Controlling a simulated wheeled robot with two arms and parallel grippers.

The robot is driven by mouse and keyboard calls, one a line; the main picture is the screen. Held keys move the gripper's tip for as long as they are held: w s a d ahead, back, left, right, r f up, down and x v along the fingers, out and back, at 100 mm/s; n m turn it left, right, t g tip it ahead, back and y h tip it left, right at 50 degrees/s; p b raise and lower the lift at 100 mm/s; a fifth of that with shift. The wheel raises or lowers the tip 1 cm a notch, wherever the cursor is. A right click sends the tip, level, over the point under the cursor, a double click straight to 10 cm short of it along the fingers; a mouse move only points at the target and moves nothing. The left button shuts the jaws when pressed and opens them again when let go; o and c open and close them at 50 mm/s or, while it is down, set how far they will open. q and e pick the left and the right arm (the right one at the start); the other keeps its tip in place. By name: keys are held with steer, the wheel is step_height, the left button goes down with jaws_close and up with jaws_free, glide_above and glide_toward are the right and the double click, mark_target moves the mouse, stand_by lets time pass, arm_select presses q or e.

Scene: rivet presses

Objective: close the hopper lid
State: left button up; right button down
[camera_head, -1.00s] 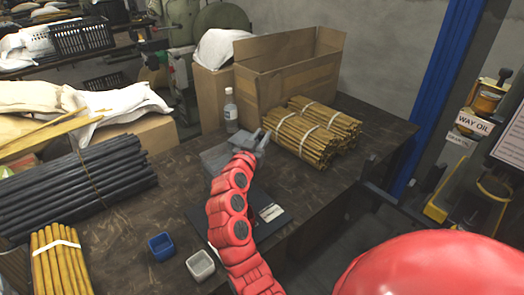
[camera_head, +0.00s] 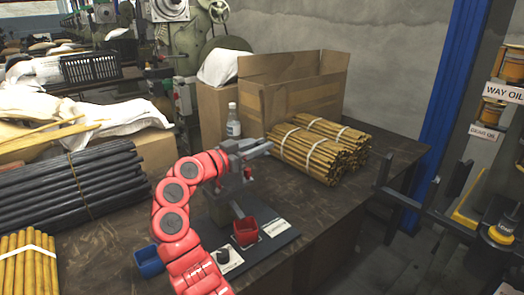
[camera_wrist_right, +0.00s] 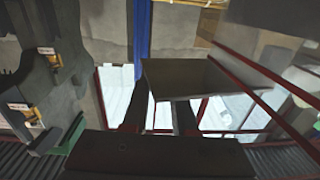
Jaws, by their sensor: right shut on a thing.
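My right gripper (camera_head: 258,149) is above the unit, pointing right toward the bundled sticks. In the right wrist view its dark fingers (camera_wrist_right: 158,117) are shut at a flat grey panel (camera_wrist_right: 200,80), which looks like the hopper lid. The exact contact is hard to see. My left gripper is not in view.
Bundled sticks (camera_head: 318,150), a bottle (camera_head: 233,121) and an open cardboard box (camera_head: 300,88) stand behind the gripper. Dark rods (camera_head: 65,185) lie at left. A blue cup (camera_head: 148,261) sits beside my arm.

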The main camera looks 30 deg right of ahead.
steer(key=shift+a, duration=0.1)
stand_by(0.3)
steer(key=c, duration=0.7)
jaws_free()
steer(key=s+a+p, duration=0.1)
steer(key=s+a, duration=0.1)
steer(key=a, duration=1.5)
steer(key=shift+a+p, duration=0.15)
steer(key=shift+p, duration=0.15)
